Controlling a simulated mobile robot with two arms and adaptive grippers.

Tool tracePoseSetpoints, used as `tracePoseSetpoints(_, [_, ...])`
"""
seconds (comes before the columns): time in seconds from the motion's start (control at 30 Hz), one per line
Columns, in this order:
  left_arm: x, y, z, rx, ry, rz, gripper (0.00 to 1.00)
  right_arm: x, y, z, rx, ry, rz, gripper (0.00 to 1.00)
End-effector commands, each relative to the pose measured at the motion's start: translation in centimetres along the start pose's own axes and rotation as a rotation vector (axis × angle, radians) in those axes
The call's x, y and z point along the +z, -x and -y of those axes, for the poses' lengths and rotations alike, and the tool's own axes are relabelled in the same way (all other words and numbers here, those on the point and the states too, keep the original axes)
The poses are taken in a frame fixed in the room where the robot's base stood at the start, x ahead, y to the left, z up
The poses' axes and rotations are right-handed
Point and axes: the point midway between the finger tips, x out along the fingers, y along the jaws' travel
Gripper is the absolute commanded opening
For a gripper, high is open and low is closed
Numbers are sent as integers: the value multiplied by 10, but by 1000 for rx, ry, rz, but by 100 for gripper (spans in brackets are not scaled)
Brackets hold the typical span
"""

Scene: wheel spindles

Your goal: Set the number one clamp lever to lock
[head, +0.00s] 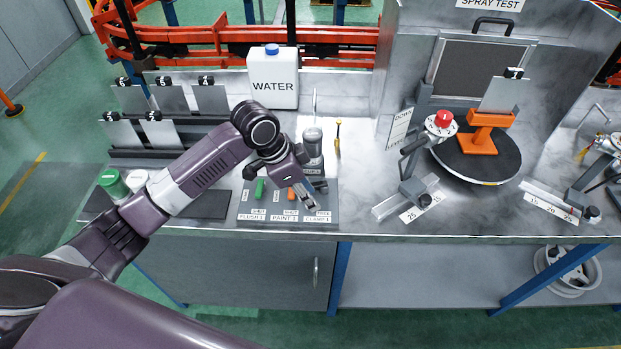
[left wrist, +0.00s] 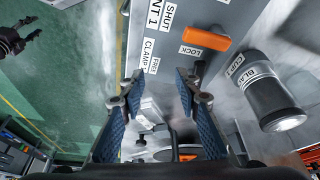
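The control panel (head: 250,217) on the bench carries FLUSH 1, PAINT 1 and CLAMP 1 labels. The CLAMP 1 label, with FREE beside it, is at the panel's right end; it also shows in the left wrist view (left wrist: 148,50). My left gripper (head: 315,196) is over this end, fingers apart and nothing seen between them. In the left wrist view its fingertips (left wrist: 158,85) are just past the label. My right gripper (left wrist: 18,38) appears far off in the left wrist view, fingers spread.
A green lever (head: 260,188) and orange lever (head: 291,194) stand left of my left gripper. A dark cup (left wrist: 270,95) is close by it. A water jug (head: 273,85) stands behind. A turntable (head: 505,162) with an orange stand is at right.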

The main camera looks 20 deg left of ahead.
Motion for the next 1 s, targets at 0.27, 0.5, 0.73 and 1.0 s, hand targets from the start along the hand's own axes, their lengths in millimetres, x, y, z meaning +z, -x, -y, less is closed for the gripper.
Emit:
tracePoseSetpoints(0.27, [-10,50,57,-3,-13,-6,30,0,0,-1,1,2,1,39])
tracePoseSetpoints(0.5, [-11,33,59,3,-11,-7,30,0,6,-4,4,4,2,39])
tracePoseSetpoints(0.73, [-12,-4,59,1,-11,-8,30,0,14,-4,4,4,2,39])
tracePoseSetpoints(1.0, [-11,-25,59,-2,-12,-8,30,-1,17,-4,4,4,1,39])
